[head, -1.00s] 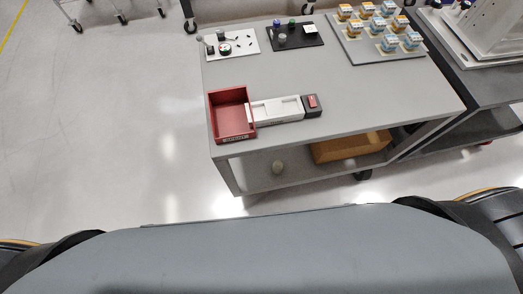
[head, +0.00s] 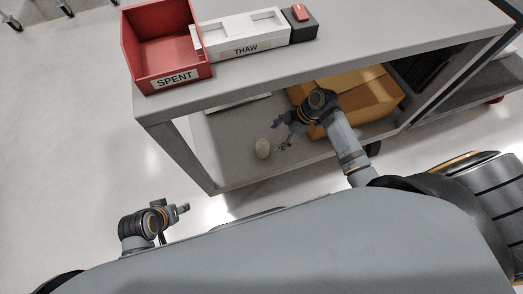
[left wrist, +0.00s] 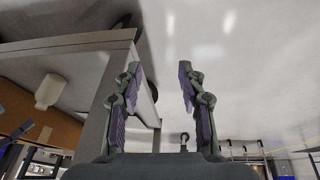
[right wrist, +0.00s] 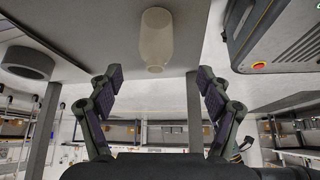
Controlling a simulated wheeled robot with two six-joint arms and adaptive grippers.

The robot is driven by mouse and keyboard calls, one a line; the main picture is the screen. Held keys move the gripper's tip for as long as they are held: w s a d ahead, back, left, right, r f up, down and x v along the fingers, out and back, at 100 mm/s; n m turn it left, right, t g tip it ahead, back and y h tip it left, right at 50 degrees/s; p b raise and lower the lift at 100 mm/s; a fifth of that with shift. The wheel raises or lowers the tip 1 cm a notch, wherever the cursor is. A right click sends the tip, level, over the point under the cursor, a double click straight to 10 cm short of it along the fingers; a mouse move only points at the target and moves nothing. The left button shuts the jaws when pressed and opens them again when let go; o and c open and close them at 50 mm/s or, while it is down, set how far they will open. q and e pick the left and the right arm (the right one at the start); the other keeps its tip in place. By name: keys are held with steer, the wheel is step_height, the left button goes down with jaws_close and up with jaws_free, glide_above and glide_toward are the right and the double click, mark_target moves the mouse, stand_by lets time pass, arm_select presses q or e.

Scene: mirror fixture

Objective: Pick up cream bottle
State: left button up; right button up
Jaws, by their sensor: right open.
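The cream bottle (head: 263,148) stands on the lower shelf of the grey cart, near its left front part. My right gripper (head: 279,136) is open and empty just right of it, over the lower shelf. In the right wrist view the bottle (right wrist: 156,40) appears centred beyond the spread fingertips (right wrist: 159,75), not between them. My left gripper (head: 186,208) is outside the cart, low and left. In the left wrist view its fingers (left wrist: 159,72) are apart with nothing between them, and the bottle (left wrist: 49,92) shows at the far left.
The cart's top (head: 390,32) overhangs the shelf. On it stand a red SPENT bin (head: 170,72), a white THAW tray (head: 242,44) and a dark block with a red top (head: 300,25).

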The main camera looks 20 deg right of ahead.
mark_target(267, 144)
arm_select(q)
steer(key=shift+w+d+f+t+b, duration=0.15)
steer(key=shift+f+t+b, duration=0.2)
steer(key=shift+f, duration=0.15)
steer(key=shift+w+d+f+t+b, duration=0.15)
steer(key=shift+f+t+b, duration=0.1)
steer(key=shift+f+b, duration=0.15)
arm_select(e)
steer(key=x, duration=0.4)
steer(key=shift+w+a+f, duration=0.1)
steer(key=shift+f, duration=0.25)
steer(key=shift+b+x, duration=0.55)
steer(key=shift+x, duration=0.35)
steer(key=shift+w+a+f+b, duration=0.2)
steer(key=shift+w+f+b, duration=0.1)
steer(key=shift+f, duration=0.2)
steer(key=shift+b+x, duration=0.5)
steer(key=shift+x, duration=0.6)
steer(key=c, duration=1.2)
arm_select(q)
steer(key=w+a+r+t, duration=0.1)
steer(key=w+r+t, duration=0.7)
steer(key=w+r, duration=0.3)
steer(key=shift+w+r, duration=0.4)
steer(key=shift+w, duration=0.8)
arm_select(e)
steer(key=shift+c, duration=0.2)
